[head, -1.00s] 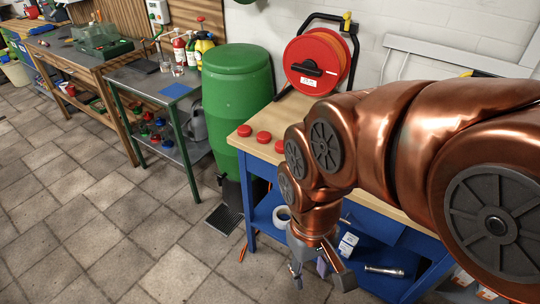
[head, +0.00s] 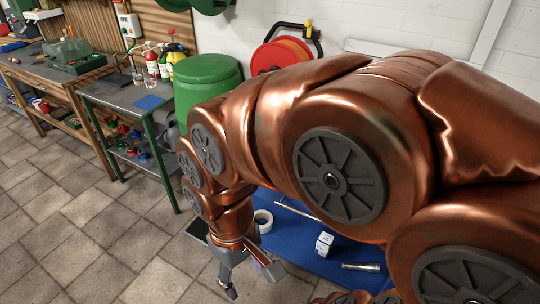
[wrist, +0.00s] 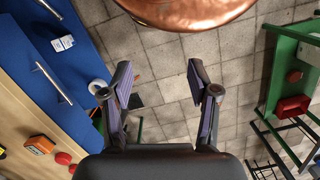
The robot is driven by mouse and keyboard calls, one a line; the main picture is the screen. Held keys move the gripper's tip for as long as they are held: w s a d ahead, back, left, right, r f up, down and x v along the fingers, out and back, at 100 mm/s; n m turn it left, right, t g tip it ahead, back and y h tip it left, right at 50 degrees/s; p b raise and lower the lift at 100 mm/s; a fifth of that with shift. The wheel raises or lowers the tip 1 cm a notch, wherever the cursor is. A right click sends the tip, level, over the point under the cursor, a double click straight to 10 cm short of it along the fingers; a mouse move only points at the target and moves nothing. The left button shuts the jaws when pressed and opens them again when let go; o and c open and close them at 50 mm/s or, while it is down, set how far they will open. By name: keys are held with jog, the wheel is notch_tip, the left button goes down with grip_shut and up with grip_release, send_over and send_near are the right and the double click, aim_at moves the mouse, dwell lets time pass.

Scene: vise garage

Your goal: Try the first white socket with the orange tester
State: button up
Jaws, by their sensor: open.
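My gripper (head: 252,282) hangs low over the floor in front of the blue bench. In the wrist view its two fingers (wrist: 160,80) are apart, with only floor tiles between them. An orange block with a dark edge (wrist: 40,144), possibly the tester, lies on the wooden bench top at the lower left of the wrist view, apart from my gripper. In the head view my arm hides that part of the bench. A white box (head: 130,24) is on the back wall at the upper left; I cannot tell if it is a socket.
The blue shelf (head: 295,262) holds a tape roll (head: 263,220), a small white box (head: 324,243) and a metal cylinder (head: 360,267). A green barrel (head: 207,85) stands beside a green-legged table (head: 125,98). Tiled floor (head: 90,235) at left is clear.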

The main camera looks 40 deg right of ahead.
jog(key=o, duration=0.6)
jog(key=w+d, duration=0.1)
jog(key=w, duration=0.2)
jog(key=w+r+n+t, duration=0.1)
jog(key=w, duration=0.3)
jog(key=w+d+r+n+y+p, duration=0.1)
jog(key=w, duration=0.3)
jog(key=shift+d, duration=0.3)
jog(key=w+d+n+t+y, duration=0.1)
jog(key=w+d+t, duration=0.1)
jog(key=w+d, duration=0.75)
jog(key=w+d+f+t, duration=0.1)
jog(key=w+d, duration=0.1)
jog(key=d, duration=0.6)
jog(key=w+d+f+t+p, duration=0.1)
jog(key=w+d+f, duration=0.1)
jog(key=d, duration=0.7)
jog(key=w+d+f+t+h+p, duration=0.1)
jog(key=w+d+f, duration=0.1)
jog(key=d, duration=0.7)
jog(key=shift+w+f, duration=0.1)
jog(key=shift+w, duration=0.1)
jog(key=shift+a, duration=0.1)
jog(key=shift+p+x, duration=0.45)
jog(key=shift+x, duration=0.85)
jog(key=shift+f, duration=0.15)
